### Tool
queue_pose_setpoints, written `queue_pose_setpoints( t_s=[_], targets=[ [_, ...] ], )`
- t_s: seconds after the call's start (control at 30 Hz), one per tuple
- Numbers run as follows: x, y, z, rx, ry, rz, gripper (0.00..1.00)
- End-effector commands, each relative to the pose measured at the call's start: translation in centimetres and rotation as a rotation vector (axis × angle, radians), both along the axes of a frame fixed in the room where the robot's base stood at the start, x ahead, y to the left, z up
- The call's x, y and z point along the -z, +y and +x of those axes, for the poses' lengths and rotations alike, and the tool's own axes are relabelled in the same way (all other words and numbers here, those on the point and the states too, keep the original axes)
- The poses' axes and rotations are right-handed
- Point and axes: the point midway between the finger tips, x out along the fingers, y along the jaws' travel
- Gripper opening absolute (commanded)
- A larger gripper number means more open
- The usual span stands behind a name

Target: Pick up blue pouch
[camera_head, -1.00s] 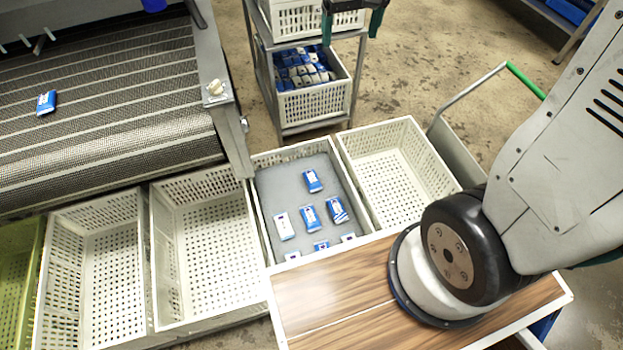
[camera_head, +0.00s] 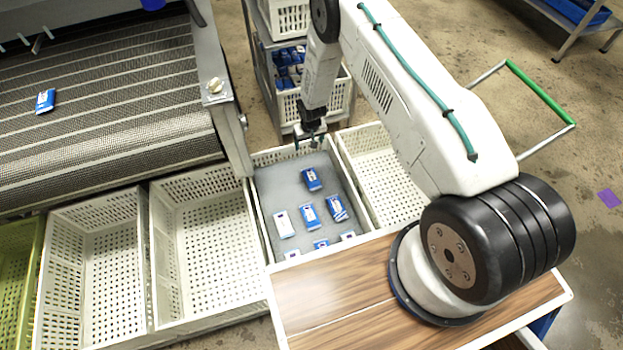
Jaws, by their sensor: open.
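Several blue-and-white pouches lie on the grey floor of a white crate (camera_head: 262,205) at the middle of the head view. One blue pouch (camera_head: 311,179) lies alone toward the crate's far end. A blue pouch (camera_head: 309,216) and a striped blue pouch (camera_head: 337,208) lie nearer, beside a mostly white-faced pouch (camera_head: 283,224). Several more lie partly hidden by the near wall. Another blue pouch (camera_head: 46,101) lies on the mesh conveyor (camera_head: 110,80) at left. My gripper (camera_head: 310,146) is open and empty, pointing down above the far end of the crate, apart from the pouches.
Empty white crates (camera_head: 205,245) stand to the left, with a green crate (camera_head: 20,280) beyond. Another empty white crate (camera_head: 385,170) is at right, partly behind my arm. A rack (camera_head: 262,75) with pouch-filled crates stands behind my gripper. A wooden top (camera_head: 330,290) is in front.

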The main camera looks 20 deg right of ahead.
Motion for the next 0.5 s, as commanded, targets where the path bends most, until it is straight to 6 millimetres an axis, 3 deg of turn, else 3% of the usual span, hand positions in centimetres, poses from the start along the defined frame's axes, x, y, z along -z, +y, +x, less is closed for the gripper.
queue_pose_setpoints(
  t_s=[0.03,0.2,0.5],
  targets=[
    [3.3,0.1,-1.2,-0.002,0.008,0.0,0.8],
    [10.2,0.2,-3.8,-0.006,0.002,0.003,0.8],
    [14.5,0.2,-4.9,-0.007,-0.004,0.005,0.8]
  ],
)
